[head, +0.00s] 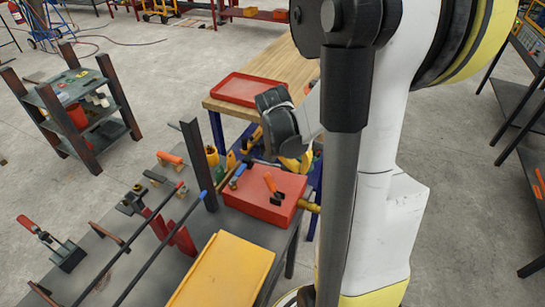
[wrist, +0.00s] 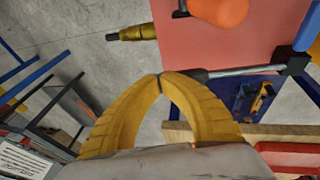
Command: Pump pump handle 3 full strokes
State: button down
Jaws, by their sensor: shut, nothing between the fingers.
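A red pump box (head: 245,205) sits on the dark bench in the head view. It also fills the upper right of the wrist view (wrist: 188,45). A grey lever with a dark grip (wrist: 240,71), apparently the pump handle, runs from a black block on the box toward my fingertips. An orange grip (wrist: 222,10) and a brass fitting (wrist: 137,33) show at the box. My gripper (wrist: 160,78) has its yellow fingers closed tip to tip, with nothing held. Its tips appear beside the grip's end; contact cannot be told. In the head view my arm partly hides the gripper (head: 296,163).
A yellow panel (head: 222,272), long rods and several clamps (head: 68,255) crowd the bench left of the box. A dark upright post (head: 198,165) stands close to the box. A wooden table with a red tray (head: 250,88) stands behind.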

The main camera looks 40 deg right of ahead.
jog(key=shift+f, duration=0.25)
jog(key=shift+s+f+b, duration=0.1)
jog(key=shift+f+b, duration=0.4)
jog(key=w+a+r+p, duration=0.1)
jog(key=w+r+p, duration=0.2)
jog(key=r+p, duration=0.4)
jog(key=v, duration=0.3)
jog(key=shift+w+d+r+p, duration=0.2)
jog(key=shift+d+r+p, duration=0.05)
jog(key=shift+p, duration=0.15)
dwell(0.4)
